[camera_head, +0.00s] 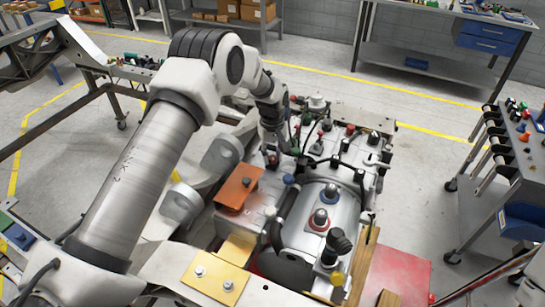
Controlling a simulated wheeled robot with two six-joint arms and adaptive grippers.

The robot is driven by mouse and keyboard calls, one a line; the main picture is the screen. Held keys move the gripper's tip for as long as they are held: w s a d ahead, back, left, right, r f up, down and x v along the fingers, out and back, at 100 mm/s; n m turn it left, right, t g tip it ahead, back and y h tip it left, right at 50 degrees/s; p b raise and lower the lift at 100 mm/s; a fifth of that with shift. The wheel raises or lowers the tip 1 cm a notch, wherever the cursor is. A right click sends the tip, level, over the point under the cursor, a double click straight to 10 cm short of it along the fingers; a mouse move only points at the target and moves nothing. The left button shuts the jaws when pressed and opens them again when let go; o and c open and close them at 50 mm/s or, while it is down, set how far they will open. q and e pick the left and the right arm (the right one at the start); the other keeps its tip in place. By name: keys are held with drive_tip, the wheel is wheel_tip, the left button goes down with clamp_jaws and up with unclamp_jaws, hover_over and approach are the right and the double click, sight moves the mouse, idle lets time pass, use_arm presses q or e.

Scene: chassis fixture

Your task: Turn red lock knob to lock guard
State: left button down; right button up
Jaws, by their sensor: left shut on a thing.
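My left arm comes in from the left and bends down over the chassis fixture (345,205). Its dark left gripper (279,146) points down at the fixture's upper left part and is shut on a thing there. A red knob (272,158) shows right at the fingertips, small and partly hidden by the gripper, so its turn angle cannot be told. An orange-red plate (236,187) with a dark knob lies just below and left of the gripper. A yellow plate (216,276) with bolts is nearer. My right gripper is not in view.
Several small knobs, levers and cables crowd the fixture around the gripper. A silver housing (318,228) stands in its middle. A grey tool cart (498,190) stands at the right, a workbench (440,45) at the back. The floor between fixture and cart is clear.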

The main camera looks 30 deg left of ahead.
sight(272, 157)
use_arm(q)
drive_tip(key=m, duration=0.4)
drive_tip(key=shift+s+f+m+b, duration=0.15)
drive_tip(key=shift+f+m+b, duration=0.15)
drive_tip(key=shift+b, duration=0.1)
drive_tip(key=shift+r+m, duration=0.1)
drive_tip(key=shift+m, duration=1.8)
drive_tip(key=c, duration=0.9)
unclamp_jaws()
drive_tip(key=shift+o, duration=0.2)
drive_tip(key=shift+w+r, duration=0.15)
drive_tip(key=shift+w, duration=0.05)
wheel_tip(272, 157, up, 12)
